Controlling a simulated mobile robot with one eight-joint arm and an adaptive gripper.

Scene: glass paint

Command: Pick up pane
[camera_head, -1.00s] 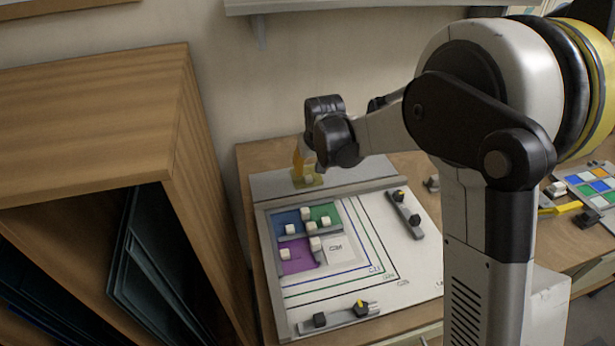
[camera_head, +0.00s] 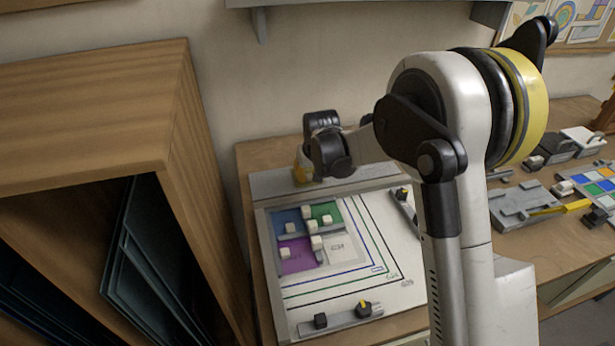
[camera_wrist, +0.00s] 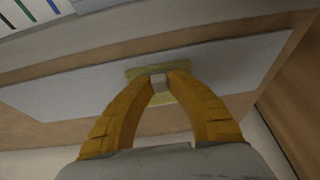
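A small yellow-olive pane (camera_wrist: 179,90) with a pale block-shaped knob (camera_wrist: 158,83) lies on the grey strip behind the work board. My gripper (camera_wrist: 159,80) points down at the pane. Its yellow fingers come together at either side of the knob, with no clear gap in the wrist view. In the head view my gripper (camera_head: 301,174) is low over the strip, and its dark wrist hides most of the pane. I cannot tell whether the pane is lifted.
The white work board (camera_head: 365,275) holds blue (camera_head: 284,217), green (camera_head: 330,211) and purple (camera_head: 297,262) panes with pale knobs. Clamp bars lie along its front and right sides. A wooden cabinet (camera_head: 90,90) stands close on the left. A colour palette (camera_head: 600,187) and tools lie at right.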

